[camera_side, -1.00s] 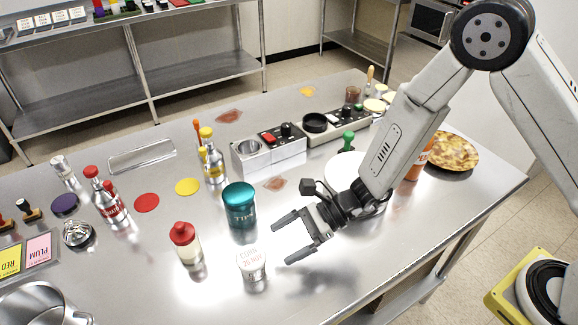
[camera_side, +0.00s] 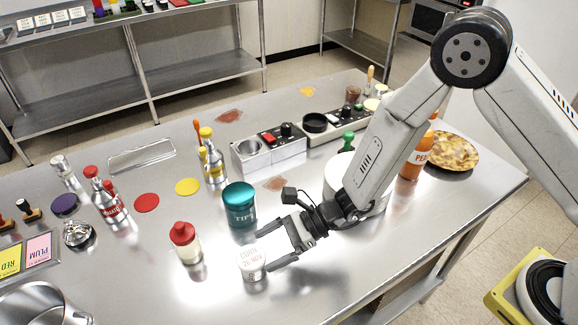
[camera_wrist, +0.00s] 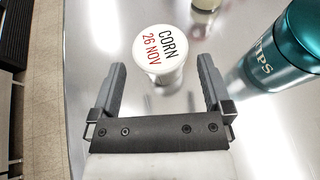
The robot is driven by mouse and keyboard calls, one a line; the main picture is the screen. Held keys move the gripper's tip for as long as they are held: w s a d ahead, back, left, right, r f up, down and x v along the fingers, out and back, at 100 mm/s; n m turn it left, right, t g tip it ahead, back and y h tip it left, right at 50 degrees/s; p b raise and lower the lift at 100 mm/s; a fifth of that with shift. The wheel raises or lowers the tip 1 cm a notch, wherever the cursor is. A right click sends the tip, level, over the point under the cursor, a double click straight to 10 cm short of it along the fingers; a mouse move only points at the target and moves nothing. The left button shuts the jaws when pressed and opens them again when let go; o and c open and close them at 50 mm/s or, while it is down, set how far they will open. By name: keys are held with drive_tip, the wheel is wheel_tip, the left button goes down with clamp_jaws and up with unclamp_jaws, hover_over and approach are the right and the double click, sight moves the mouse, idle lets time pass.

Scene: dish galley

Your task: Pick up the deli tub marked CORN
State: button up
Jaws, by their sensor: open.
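The deli tub marked CORN (camera_side: 252,264) is small and white, with CORN and 26 NOV on its lid. It stands upright on the steel table. In the wrist view the tub (camera_wrist: 160,52) sits just beyond my fingertips, roughly centred between them. My gripper (camera_side: 264,250) is open and empty, its fingers reaching toward the tub from the right. In the wrist view my gripper (camera_wrist: 162,76) shows both fingers spread apart. The side view does not clearly show whether a finger touches the tub.
A teal TIPS canister (camera_side: 240,205) stands close behind the tub; it also shows in the wrist view (camera_wrist: 288,48). A red-capped bottle (camera_side: 186,243) stands to the left. A white round container (camera_side: 345,178) is behind my wrist. The table in front of the tub is clear.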

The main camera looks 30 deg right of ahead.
sight(248, 258)
drive_tip(key=shift+x, duration=2.3)
drive_tip(key=c, duration=1.1)
drive_tip(key=shift+o, duration=0.2)
drive_tip(key=shift+r, duration=0.25)
drive_tip(key=shift+r, duration=0.85)
drive_tip(key=s+d+r, duration=0.8)
drive_tip(key=s+r, duration=0.3)
drive_tip(key=shift+s, duration=0.3)
